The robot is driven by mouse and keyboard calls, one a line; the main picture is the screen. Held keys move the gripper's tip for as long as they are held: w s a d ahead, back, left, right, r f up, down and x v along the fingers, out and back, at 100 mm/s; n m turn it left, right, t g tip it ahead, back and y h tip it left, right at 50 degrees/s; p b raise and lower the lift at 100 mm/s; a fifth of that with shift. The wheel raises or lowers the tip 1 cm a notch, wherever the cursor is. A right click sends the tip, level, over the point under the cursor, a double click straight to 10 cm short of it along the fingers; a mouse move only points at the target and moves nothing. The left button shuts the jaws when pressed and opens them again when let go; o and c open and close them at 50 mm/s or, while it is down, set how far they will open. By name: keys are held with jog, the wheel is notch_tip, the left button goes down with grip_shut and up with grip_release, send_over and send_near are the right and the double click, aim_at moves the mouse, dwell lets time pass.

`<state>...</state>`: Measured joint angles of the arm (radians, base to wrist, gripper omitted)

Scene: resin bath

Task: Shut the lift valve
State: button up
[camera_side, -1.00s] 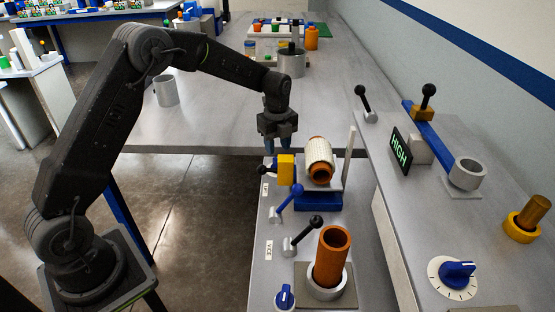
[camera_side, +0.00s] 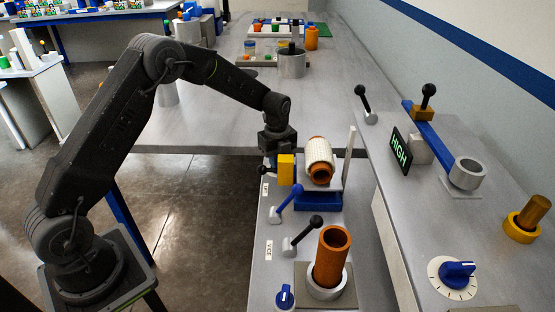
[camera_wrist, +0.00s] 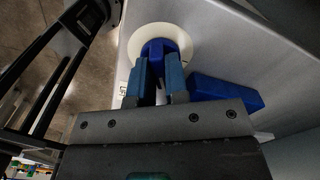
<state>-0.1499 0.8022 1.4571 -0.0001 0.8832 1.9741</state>
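A blue knob on a round white dial (camera_wrist: 186,36), which looks like the lift valve, shows at the top of the wrist view. The knob (camera_wrist: 160,46) stands between the two blue-grey fingertips of my gripper (camera_wrist: 159,64). The fingers are apart, one on each side of it; I cannot see clear contact. In the side view my gripper (camera_side: 273,158) points down at the far left corner of the near bench, left of a yellow block (camera_side: 286,168). The knob is hidden there, and the fingertips are partly covered.
A blue stand (camera_side: 318,202) carries a white-wrapped orange tube (camera_side: 319,152) close to the right of my gripper. A blue lever (camera_side: 284,203), a black-knobbed lever (camera_side: 302,235) and an orange tube (camera_side: 332,258) stand nearer the camera. A panel (camera_side: 401,150) reads HIGH.

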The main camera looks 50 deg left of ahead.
grip_shut()
jog(key=shift+n, duration=0.3)
jog(key=n, duration=0.4)
jog(key=shift+n, duration=0.3)
jog(key=n, duration=0.6)
jog(key=shift+d, duration=0.1)
jog(key=shift+n, duration=0.4)
jog(key=o, duration=0.5)
grip_release()
